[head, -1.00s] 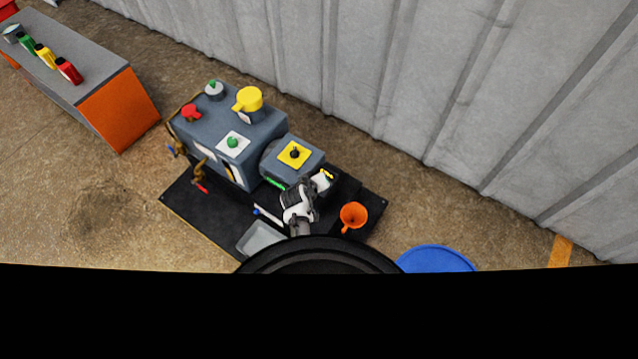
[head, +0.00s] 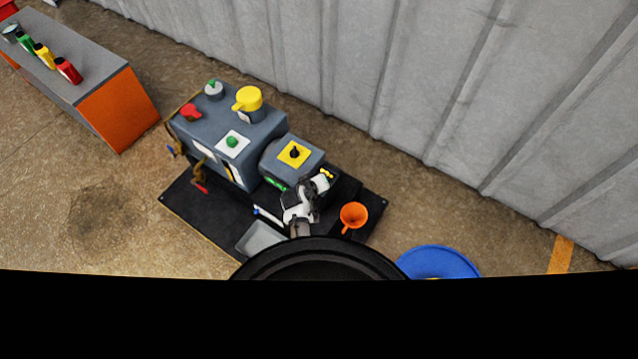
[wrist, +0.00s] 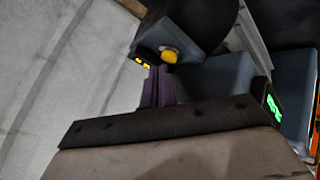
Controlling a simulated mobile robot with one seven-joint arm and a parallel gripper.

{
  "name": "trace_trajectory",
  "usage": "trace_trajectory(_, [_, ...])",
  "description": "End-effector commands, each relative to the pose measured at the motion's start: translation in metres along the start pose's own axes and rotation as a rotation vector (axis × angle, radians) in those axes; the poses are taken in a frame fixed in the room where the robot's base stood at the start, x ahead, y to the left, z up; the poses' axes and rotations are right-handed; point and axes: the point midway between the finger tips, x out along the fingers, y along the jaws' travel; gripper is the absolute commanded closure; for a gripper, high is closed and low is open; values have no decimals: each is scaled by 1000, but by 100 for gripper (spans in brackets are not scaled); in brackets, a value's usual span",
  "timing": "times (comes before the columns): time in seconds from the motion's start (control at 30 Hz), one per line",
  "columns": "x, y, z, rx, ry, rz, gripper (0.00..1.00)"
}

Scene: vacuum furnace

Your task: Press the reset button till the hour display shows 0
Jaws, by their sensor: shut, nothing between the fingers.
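A round yellow button (wrist: 169,55) sits on the dark end of a blue-grey housing in the wrist view. A small display with yellow lit digits (wrist: 143,63) is beside it; the digits are too small to read. The yellow digits also show in the head view (head: 326,174). My gripper (wrist: 157,72) is shut and empty, its purplish fingers pointing at the housing, with the tips close below the button. I cannot tell whether they touch it. In the head view my arm hides the button and the fingertips.
A second display with green lit digits (wrist: 273,107) is on the right. The grey machine (head: 220,140) stands on a black base plate (head: 215,215) with an orange funnel (head: 353,215) and a grey tray (head: 258,238). A corrugated wall (head: 400,80) is behind.

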Motion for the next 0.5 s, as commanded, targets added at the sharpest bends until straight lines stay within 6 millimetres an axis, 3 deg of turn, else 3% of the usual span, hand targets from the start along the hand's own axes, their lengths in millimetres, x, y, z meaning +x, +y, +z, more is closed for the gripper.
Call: trace_trajectory(0.5, [4, -3, 3, 0, 0, 0, 100])
